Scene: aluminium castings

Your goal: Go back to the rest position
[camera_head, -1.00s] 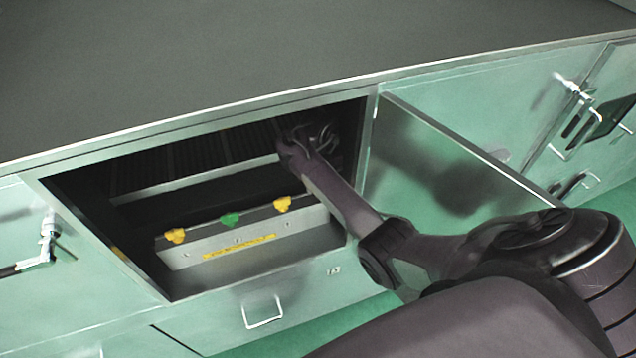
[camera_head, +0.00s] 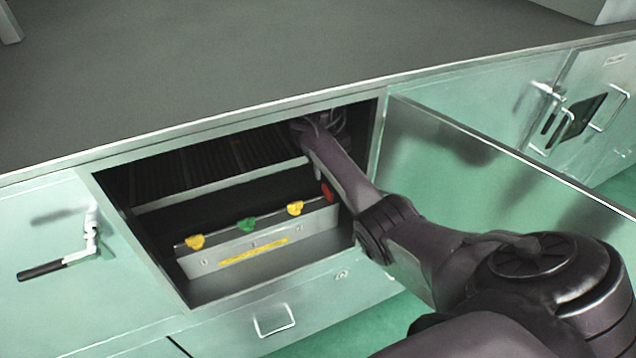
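My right arm comes in from the lower right and reaches through the open door into the cabinet. My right gripper (camera_head: 322,122) is in the dark upper right of the opening; its fingers are too dim and small to read. My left gripper is not in view. The open cabinet (camera_head: 135,172) holds a metal panel (camera_head: 215,262) with two yellow knobs and a green knob (camera_head: 246,225). A red knob (camera_head: 327,192) shows beside my forearm, partly hidden by it.
The cabinet door (camera_head: 420,150) stands open to the right, close to my arm. The grey worktop (camera_head: 300,50) above is mostly clear. A lever handle (camera_head: 60,265) sticks out on the left front, and a drawer handle (camera_head: 275,320) sits below the opening.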

